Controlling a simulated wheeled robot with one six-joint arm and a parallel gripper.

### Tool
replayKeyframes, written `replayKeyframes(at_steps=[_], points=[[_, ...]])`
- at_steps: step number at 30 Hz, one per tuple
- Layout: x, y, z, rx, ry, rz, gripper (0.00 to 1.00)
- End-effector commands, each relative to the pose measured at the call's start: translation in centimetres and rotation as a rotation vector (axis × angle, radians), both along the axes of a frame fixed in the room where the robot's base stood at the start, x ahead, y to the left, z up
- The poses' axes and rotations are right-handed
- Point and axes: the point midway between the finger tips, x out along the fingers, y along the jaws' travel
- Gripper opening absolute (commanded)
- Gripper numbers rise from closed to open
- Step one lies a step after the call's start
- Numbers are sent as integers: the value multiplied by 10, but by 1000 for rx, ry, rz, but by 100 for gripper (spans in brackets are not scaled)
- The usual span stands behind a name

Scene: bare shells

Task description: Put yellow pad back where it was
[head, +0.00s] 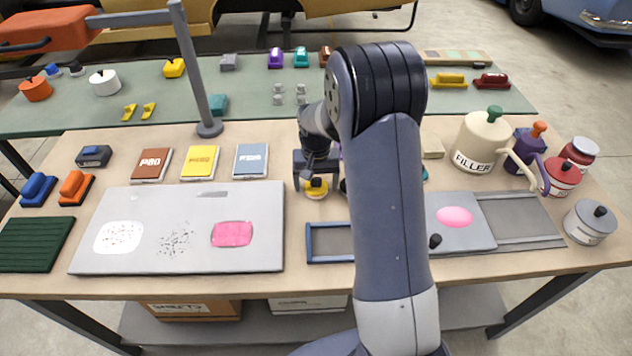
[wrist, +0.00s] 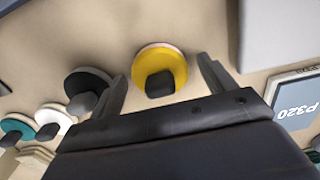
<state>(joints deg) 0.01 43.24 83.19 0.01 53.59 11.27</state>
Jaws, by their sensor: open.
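The yellow pad (head: 316,191) is a round disc with a dark knob on top. In the head view it lies on the bench just under my gripper (head: 314,181). In the wrist view the yellow pad (wrist: 168,57) lies ahead of and between the two open fingers of my gripper (wrist: 163,82). A thin pale edge shows around its far side. My gripper is open and holds nothing.
A large grey panel (head: 190,205) with repair patches lies to the left. The blue P320 pack (head: 251,161) lies behind it, beside yellow and brown packs. A blue frame (head: 328,226) is in front of the gripper. My arm hides the bench right of the pad.

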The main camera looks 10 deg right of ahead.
Motion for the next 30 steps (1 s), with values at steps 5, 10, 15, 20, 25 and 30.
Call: replayKeyframes(at_steps=[5,10,15,20,25,30], points=[[0,0,2,0,0,0,79],[1,0,18,0,-5,0,79],[1,0,55,0,-7,0,79],[1,0,89,0,-5,0,79],[1,0,113,0,-3,0,79],[0,0,123,0,-1,0,79]])
